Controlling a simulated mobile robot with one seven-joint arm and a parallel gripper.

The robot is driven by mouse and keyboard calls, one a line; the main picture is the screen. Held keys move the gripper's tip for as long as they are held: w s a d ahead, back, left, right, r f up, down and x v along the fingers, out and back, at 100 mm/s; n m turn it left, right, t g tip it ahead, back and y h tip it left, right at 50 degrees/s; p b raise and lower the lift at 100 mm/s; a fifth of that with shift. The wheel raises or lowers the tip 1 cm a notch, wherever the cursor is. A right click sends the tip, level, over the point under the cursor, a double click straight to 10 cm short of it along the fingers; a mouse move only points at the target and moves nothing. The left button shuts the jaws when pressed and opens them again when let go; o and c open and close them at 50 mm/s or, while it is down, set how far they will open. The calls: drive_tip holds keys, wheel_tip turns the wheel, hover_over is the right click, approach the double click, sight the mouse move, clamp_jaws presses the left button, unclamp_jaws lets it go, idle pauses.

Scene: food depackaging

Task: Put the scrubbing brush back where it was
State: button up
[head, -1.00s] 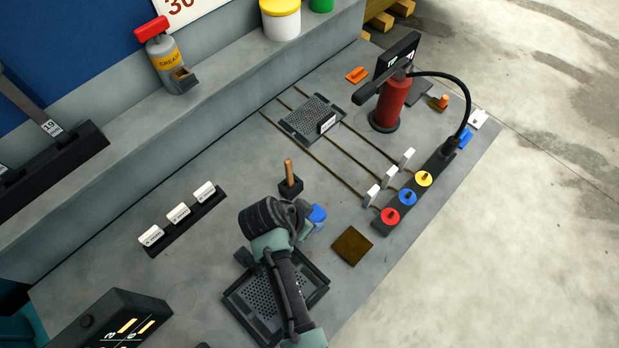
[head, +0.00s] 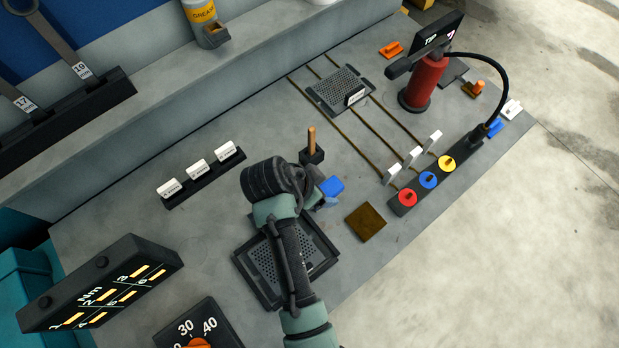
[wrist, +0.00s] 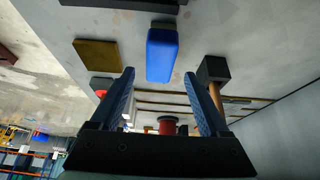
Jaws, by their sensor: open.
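A blue block (head: 332,186), which may be the scrubbing brush, is on the grey bench beside my wrist. In the wrist view the blue block (wrist: 162,55) shows just ahead of my open gripper (wrist: 159,76), with its near end appearing between the fingertips. I cannot tell whether the fingers touch it. No bristles can be made out. In the head view my wrist hides most of the gripper. A brown square pad (head: 365,222) lies right of the blue block. A wooden handle (head: 312,138) stands up from a black block behind it.
A black perforated tray (head: 245,262) is under my arm. A red cylinder (head: 425,82) with a black hose, colored knobs (head: 428,180) and a rail-mounted perforated plate (head: 338,90) stand right and behind. White-labelled blocks (head: 197,170) are at left. Bare bench lies between.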

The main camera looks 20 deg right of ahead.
drive_tip(key=v, duration=0.8)
drive_tip(key=w+a+r+n+t+y, duration=0.15)
drive_tip(key=w+r+t, duration=0.3)
drive_tip(key=r, duration=0.45)
drive_tip(key=w+a+r+n+t, duration=0.1)
drive_tip(key=w+r+n+t, duration=0.25)
drive_tip(key=w+r, duration=0.45)
drive_tip(key=w+a+r+n+t+y, duration=0.1)
drive_tip(key=w+r+n+t, duration=0.3)
drive_tip(key=r, duration=0.7)
drive_tip(key=s+a+r+t, duration=0.25)
drive_tip(key=r+t, duration=0.45)
drive_tip(key=r, duration=1)
drive_tip(key=s+a+r+n+t+y, duration=0.1)
drive_tip(key=s+r+n+t, duration=0.4)
drive_tip(key=s+r, duration=0.7)
wheel_tip(320, 180, up, 4)
drive_tip(key=shift+a+r+t+y+b, duration=0.15)
drive_tip(key=shift+t+y+b, duration=0.35)
drive_tip(key=shift+t, duration=0.3)
